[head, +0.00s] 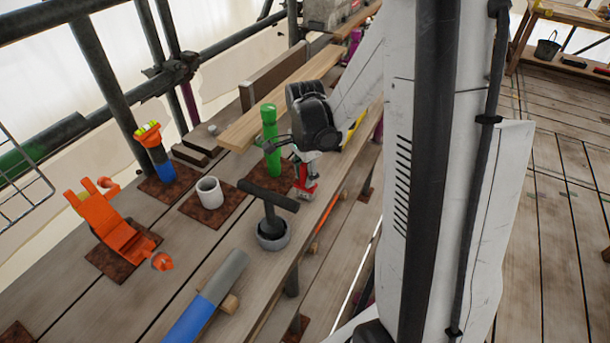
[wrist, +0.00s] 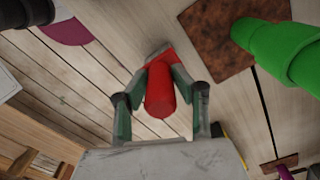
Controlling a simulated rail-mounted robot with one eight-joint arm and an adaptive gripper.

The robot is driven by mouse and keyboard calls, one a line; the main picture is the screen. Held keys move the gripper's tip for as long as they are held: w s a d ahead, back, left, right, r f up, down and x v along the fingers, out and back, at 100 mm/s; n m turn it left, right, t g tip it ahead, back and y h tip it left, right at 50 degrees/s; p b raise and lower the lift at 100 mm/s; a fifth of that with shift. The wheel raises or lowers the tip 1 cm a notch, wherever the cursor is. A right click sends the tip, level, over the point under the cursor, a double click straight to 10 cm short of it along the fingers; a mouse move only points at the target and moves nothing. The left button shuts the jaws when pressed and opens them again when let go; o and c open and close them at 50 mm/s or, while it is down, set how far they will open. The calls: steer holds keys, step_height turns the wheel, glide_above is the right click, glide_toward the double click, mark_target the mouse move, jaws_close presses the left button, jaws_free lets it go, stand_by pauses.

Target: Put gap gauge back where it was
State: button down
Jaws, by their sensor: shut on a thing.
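My gripper (wrist: 160,88) is shut on a red piece, taken to be the gap gauge (wrist: 160,92). In the wrist view it shows as a red cylinder with a flat red part behind it, between the two fingers. In the head view the red gauge (head: 307,190) hangs below my gripper (head: 304,172), near the right edge of the plank bench and just right of a green bottle-shaped thing (head: 271,140). I cannot tell whether it touches the planks. A rust-brown mat (wrist: 222,45) lies beside the green thing.
A black T-handled tool (head: 268,208) in a grey ring stands close in front. A white cup (head: 209,192), an orange clamp-like thing (head: 115,228) and a blue-and-grey tube (head: 208,300) stand or lie further left and nearer. A loose plank (head: 250,124) lies behind. Scaffold poles border the left.

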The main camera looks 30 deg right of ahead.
steer(key=shift+f, duration=0.1)
steer(key=c, duration=1.8)
jaws_free()
steer(key=shift+f, duration=0.1)
steer(key=shift+c, duration=0.2)
steer(key=o, duration=0.5)
steer(key=shift+c, duration=0.2)
